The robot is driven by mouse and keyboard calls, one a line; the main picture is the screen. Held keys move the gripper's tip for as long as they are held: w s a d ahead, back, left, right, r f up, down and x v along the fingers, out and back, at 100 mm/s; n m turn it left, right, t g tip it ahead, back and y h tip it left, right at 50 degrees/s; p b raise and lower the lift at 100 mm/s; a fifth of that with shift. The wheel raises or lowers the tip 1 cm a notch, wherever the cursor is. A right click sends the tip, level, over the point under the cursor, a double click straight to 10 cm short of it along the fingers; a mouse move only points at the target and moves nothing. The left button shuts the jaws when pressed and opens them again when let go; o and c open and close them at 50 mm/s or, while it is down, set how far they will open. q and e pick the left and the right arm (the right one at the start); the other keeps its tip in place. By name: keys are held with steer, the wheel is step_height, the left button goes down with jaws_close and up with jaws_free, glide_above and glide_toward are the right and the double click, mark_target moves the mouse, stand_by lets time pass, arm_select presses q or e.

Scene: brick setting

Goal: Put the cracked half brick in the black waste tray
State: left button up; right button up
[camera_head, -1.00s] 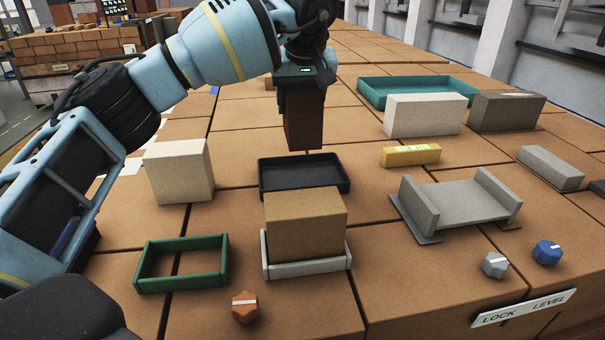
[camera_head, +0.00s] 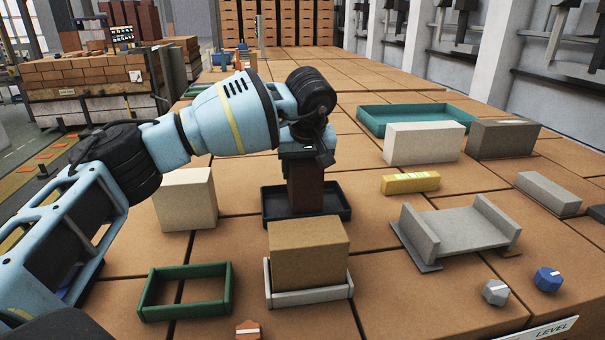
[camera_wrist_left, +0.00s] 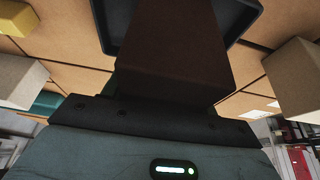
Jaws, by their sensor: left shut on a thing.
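My left gripper (camera_head: 306,172) is shut on a dark red-brown half brick (camera_head: 306,192), held upright. The brick's lower end is at the black waste tray (camera_head: 347,205), inside its outline in the head view; I cannot tell whether it touches the floor. In the left wrist view the brick (camera_wrist_left: 165,45) fills the middle, with the dark tray rim (camera_wrist_left: 241,22) beyond it. No crack can be made out on the brick. My right gripper is not in view.
A tan block (camera_head: 308,255) in a pale tray (camera_head: 310,295) stands just in front of the black tray. A cream block (camera_head: 185,198) is to the left, a yellow block (camera_head: 410,183) and grey bracket (camera_head: 458,220) to the right. A green frame (camera_head: 185,312) lies front left.

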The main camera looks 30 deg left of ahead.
mark_target(307, 163)
arm_select(q)
steer(key=shift+f, duration=0.65)
steer(key=shift+f, duration=0.15)
steer(key=o, duration=1.4)
steer(key=shift+f, duration=0.1)
steer(key=shift+o, duration=0.2)
steer(key=v, duration=1.2)
